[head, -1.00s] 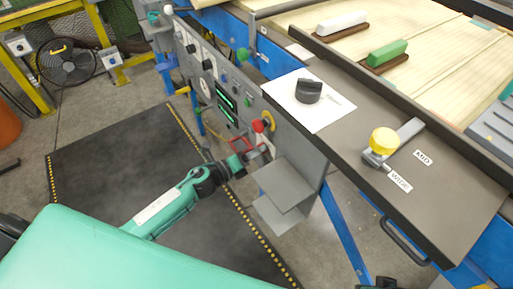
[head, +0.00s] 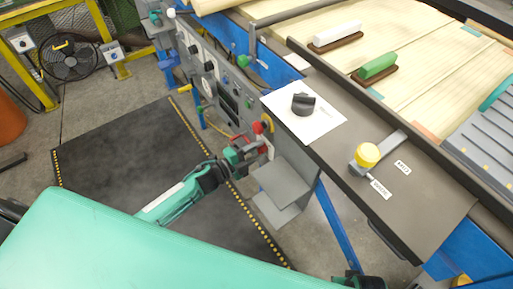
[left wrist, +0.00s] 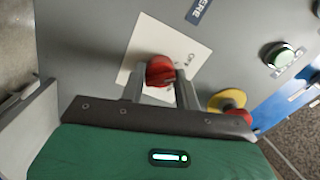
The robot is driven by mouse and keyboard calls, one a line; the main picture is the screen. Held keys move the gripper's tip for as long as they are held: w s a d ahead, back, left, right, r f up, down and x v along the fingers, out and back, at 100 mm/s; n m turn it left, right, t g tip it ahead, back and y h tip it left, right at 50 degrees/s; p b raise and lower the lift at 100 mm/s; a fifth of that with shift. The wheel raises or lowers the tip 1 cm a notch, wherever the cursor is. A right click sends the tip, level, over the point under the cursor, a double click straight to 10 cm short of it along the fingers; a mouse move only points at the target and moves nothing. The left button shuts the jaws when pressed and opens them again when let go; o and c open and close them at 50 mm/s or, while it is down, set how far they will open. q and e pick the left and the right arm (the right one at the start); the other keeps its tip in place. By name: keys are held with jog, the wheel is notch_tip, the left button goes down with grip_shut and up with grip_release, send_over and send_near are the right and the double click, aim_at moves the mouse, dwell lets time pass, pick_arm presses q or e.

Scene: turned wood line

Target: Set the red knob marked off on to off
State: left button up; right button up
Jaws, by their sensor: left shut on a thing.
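The red knob (left wrist: 160,71) sits on a white plate (left wrist: 140,55) on the grey panel in the left wrist view. My left gripper (left wrist: 161,88) has one finger on each side of the knob and is shut on it. My right gripper's fingers do not show.
A red button on a yellow collar (left wrist: 228,101) is close beside the gripper. A green button (left wrist: 281,56) is farther along the panel (head: 225,88). A grey shelf (head: 281,184) juts out just right of the gripper. A black knob (head: 303,103) and a yellow knob (head: 367,155) are on the desk above.

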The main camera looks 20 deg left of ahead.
pick_arm(q)
jog(key=shift+n, duration=0.4)
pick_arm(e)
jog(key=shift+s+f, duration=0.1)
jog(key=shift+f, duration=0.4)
pick_arm(q)
jog(key=o, duration=1)
jog(key=v, duration=1.4)
jog(key=shift+w, duration=0.1)
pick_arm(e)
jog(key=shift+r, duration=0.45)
